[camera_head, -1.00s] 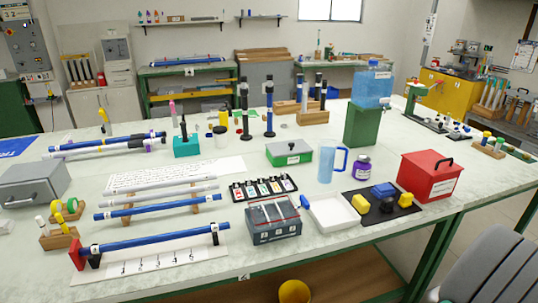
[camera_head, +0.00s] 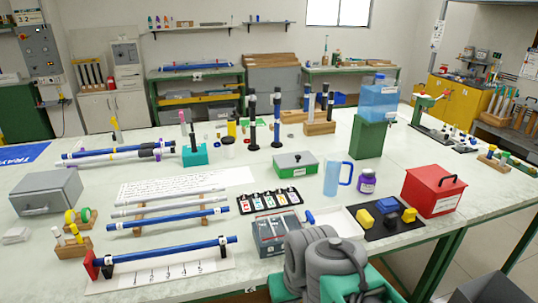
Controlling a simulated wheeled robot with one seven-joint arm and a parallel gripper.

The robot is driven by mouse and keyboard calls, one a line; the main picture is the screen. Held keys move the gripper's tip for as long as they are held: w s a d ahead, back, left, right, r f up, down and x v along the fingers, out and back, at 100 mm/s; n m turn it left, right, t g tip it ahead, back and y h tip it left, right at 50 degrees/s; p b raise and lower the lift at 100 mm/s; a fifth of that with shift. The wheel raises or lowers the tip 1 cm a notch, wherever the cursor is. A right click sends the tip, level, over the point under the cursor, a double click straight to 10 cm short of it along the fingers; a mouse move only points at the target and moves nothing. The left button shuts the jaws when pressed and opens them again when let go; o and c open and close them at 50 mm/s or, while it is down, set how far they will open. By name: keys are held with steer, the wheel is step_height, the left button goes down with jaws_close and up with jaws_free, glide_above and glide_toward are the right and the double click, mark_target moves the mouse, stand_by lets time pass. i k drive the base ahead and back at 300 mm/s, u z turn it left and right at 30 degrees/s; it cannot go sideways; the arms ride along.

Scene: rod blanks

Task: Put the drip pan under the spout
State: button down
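The drip pan looks to be the shallow white tray (camera_head: 337,219) near the front of the table, with a small blue piece at its left end. My arm's grey links cover its near part. A blue water tank (camera_head: 379,103) sits on a green stand (camera_head: 369,138) at the back right of the table. Its spout is too small to make out. The pan lies well in front of the stand, apart from it. My gripper's fingers do not show; only grey and green arm parts rise at the bottom centre.
A black mat (camera_head: 400,222) with yellow and blue blocks and a red box (camera_head: 433,192) lie right. A grey case (camera_head: 277,236) is left of the pan.

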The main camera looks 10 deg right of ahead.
mark_target(338, 216)
steer(key=z, duration=1.8)
steer(key=i, duration=1.1)
steer(key=u, duration=3)
